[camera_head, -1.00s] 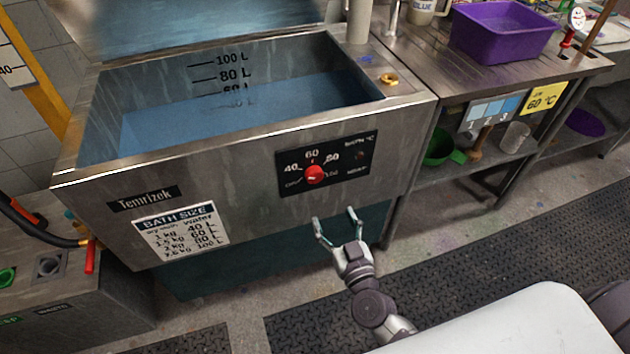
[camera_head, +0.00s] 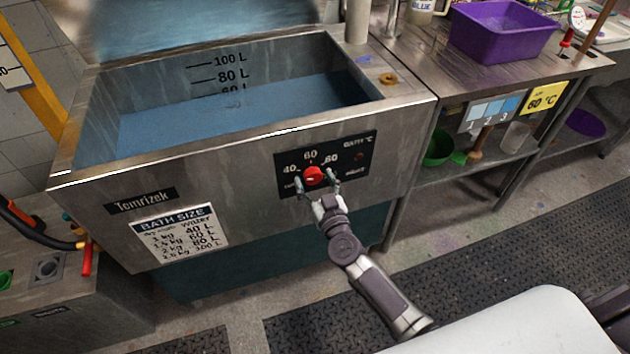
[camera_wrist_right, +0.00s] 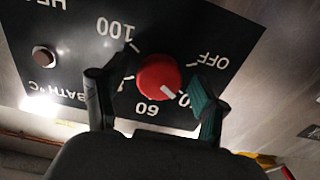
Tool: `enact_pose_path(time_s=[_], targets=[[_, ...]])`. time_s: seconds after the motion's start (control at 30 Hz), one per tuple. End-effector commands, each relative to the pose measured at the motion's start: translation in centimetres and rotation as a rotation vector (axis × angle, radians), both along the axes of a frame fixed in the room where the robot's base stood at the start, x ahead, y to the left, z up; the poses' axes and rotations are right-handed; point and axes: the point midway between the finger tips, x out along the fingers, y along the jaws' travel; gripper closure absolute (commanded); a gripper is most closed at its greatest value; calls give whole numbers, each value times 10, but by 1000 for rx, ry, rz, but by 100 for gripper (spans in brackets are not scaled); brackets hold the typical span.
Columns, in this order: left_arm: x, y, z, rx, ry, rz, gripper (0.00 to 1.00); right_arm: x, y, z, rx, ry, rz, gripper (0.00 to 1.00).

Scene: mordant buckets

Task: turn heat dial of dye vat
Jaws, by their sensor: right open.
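The dye vat (camera_head: 245,200) is a large steel tank with blue liquid in it. Its black dial panel (camera_head: 355,145) is on the front face. The red heat dial (camera_head: 314,175) sits on that panel among printed temperature marks. My right gripper (camera_head: 317,186) is open, with one finger on each side of the dial. In the right wrist view the red dial (camera_wrist_right: 158,76) shows a white pointer line and lies between the open fingers of the gripper (camera_wrist_right: 155,100). I cannot tell whether the fingers touch it. My left gripper is not in view.
A steel bench (camera_head: 440,65) with a purple tub (camera_head: 503,30) stands right of the vat. A brass-coloured ring (camera_head: 388,79) lies on the vat's rim. A red-handled valve and hose (camera_head: 87,258) are at the left. Dark mats cover part of the floor.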

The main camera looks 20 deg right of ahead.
Motion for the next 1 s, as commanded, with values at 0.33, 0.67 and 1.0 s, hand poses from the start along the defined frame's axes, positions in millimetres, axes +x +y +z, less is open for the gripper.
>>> enact_pose_path(time_s=[0.33, 0.67, 1.0], targets=[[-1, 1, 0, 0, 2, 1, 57, 0, 0, 0, 0, 0, 0, 71], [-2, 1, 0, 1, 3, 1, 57, 0, 0, 0, 17, 1, 1, 88], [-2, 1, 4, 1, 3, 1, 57, -1, 1, 0, 193, 8, 2, 88]])
